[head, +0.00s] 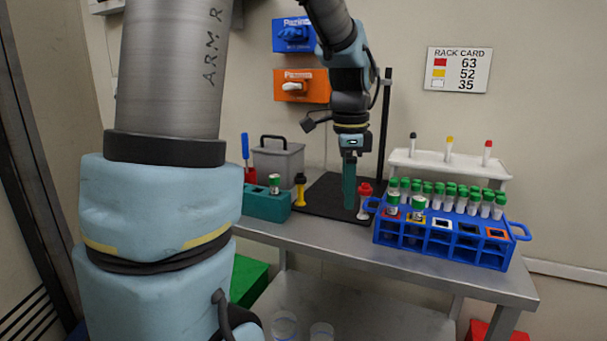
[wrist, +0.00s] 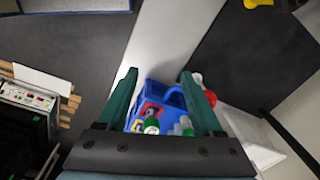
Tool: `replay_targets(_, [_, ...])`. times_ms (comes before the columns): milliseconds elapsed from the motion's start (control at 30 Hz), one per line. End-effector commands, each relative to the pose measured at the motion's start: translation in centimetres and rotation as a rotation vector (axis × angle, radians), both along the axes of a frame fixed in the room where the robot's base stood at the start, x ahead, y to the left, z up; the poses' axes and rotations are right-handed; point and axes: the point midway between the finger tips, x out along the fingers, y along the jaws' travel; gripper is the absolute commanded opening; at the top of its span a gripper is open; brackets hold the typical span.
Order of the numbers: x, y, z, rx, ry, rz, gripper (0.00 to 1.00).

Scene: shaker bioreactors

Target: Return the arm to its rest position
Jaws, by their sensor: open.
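My gripper (head: 349,204) hangs from my arm, fingers pointing down, over the black mat (head: 324,196) on the steel bench. In the head view its two teal fingers overlap. In the wrist view my gripper (wrist: 159,73) shows its fingers apart with nothing held between them. Part of the blue tube rack (wrist: 172,98) and a green-capped tube (wrist: 151,126) show below and beyond the fingers there. My upper arm fills the left of the head view and hides part of the room.
The blue rack (head: 440,240) with green-capped tubes stands right of my gripper. A red-and-white item (head: 364,201) and a black stand (head: 384,130) are close by. A teal block (head: 262,205), a yellow item (head: 300,190) and a grey box (head: 278,160) stand left. A white rack (head: 450,166) is behind.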

Motion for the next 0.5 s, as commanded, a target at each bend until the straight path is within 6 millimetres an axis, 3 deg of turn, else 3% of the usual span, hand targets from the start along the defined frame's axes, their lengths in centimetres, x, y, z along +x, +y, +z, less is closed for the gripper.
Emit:
replay_targets(33, [-0.4,2.5,-1.1,-0.009,0.000,0.176,0.68])
replay_targets(200, [-2.4,9.4,-4.6,-0.057,-0.014,0.774,0.68])
replay_targets(333, [-4.6,13.2,-6.7,-0.094,-0.024,1.155,0.68])
replay_targets(500, [-6.6,15.8,-8.1,-0.128,-0.031,1.453,0.68])
